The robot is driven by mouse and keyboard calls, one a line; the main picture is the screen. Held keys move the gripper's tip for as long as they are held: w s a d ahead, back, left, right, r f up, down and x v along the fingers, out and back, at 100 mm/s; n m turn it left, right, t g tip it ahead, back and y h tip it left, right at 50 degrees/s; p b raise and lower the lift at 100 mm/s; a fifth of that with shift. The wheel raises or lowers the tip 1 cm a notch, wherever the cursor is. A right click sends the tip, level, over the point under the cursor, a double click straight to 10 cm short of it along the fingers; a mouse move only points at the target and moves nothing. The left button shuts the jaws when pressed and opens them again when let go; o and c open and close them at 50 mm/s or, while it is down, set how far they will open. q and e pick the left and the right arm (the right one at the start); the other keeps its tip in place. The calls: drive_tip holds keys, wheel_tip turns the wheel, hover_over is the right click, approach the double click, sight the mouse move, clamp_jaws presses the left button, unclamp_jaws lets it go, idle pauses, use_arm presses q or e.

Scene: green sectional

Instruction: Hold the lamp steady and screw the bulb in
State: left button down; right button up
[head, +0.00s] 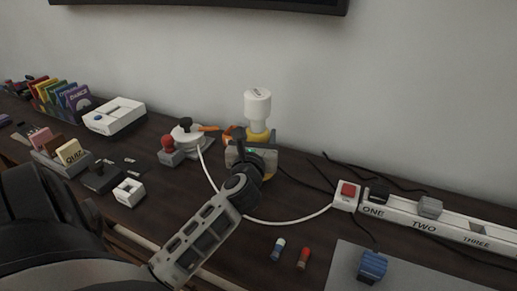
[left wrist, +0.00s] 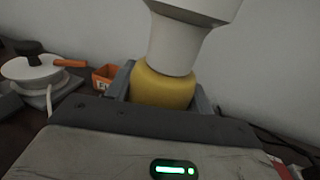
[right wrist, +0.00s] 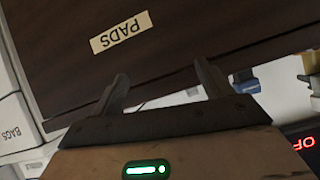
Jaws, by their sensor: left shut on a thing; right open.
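The lamp (head: 258,134) has a yellow body and stands upright on the dark table near the wall. A white bulb (head: 258,103) with a narrower neck sits upright on top of it; how deep it sits I cannot tell. My left gripper (head: 256,143) is shut around the yellow body, below the bulb. In the left wrist view the yellow lamp (left wrist: 162,88) is between the fingers, with the white bulb (left wrist: 180,40) above, its top cut off. My right gripper (right wrist: 163,85) is open and empty, in the right wrist view only, before a dark panel labelled PADS.
A white round device (head: 187,135) with an orange handle stands left of the lamp. A white cable loops in front to a red-button switch (head: 347,194) beside a numbered strip (head: 425,222). Small blue and red pieces (head: 303,258) lie in front. Card racks and boxes fill the left.

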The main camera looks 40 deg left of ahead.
use_arm(q)
drive_tip(key=shift+r, duration=0.1)
drive_tip(key=shift+w+a+f, duration=0.1)
drive_tip(key=shift+f, duration=0.1)
wheel_tip(320, 180, down, 3)
drive_tip(key=shift+w+a+f+b, duration=0.1)
drive_tip(key=shift+f+b, duration=0.1)
drive_tip(key=shift+b, duration=0.75)
drive_tip(key=shift+r, duration=0.1)
use_arm(e)
drive_tip(key=shift+w+f, duration=0.15)
drive_tip(key=shift+w, duration=0.05)
drive_tip(key=shift+f, duration=0.1)
use_arm(q)
drive_tip(key=shift+f, duration=0.2)
drive_tip(key=c, duration=0.6)
unclamp_jaws()
